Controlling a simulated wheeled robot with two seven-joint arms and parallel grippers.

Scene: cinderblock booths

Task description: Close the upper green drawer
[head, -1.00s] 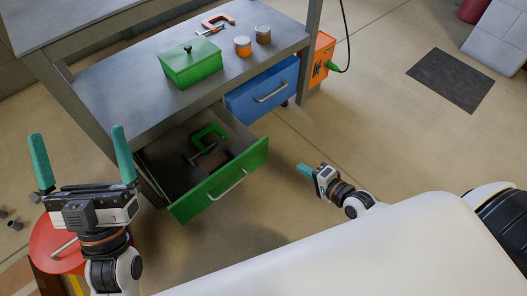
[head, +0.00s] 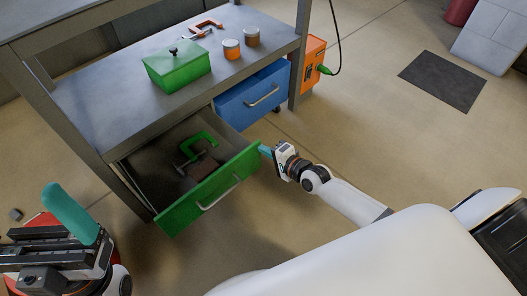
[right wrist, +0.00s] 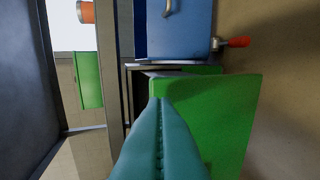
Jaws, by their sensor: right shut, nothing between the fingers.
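The green drawer (head: 190,208) stands open below the workbench shelf, its front with a metal handle (head: 219,194) well out from the frame. It holds a green clamp (head: 204,138) and a brownish block (head: 203,168). My right gripper (head: 265,151) is shut and empty, its tips at the upper right end of the drawer front. In the right wrist view the shut fingers (right wrist: 160,105) overlap the edge of the green front (right wrist: 215,120); I cannot tell if they touch. My left gripper (head: 70,212) is at the lower left, open, one finger out of frame.
A blue drawer (head: 238,109) sits right of the green one, also sticking out. A green lidded box (head: 178,72), two small cans (head: 231,49) and an orange clamp (head: 204,27) are on the shelf. An orange unit (head: 309,64) stands by the bench leg.

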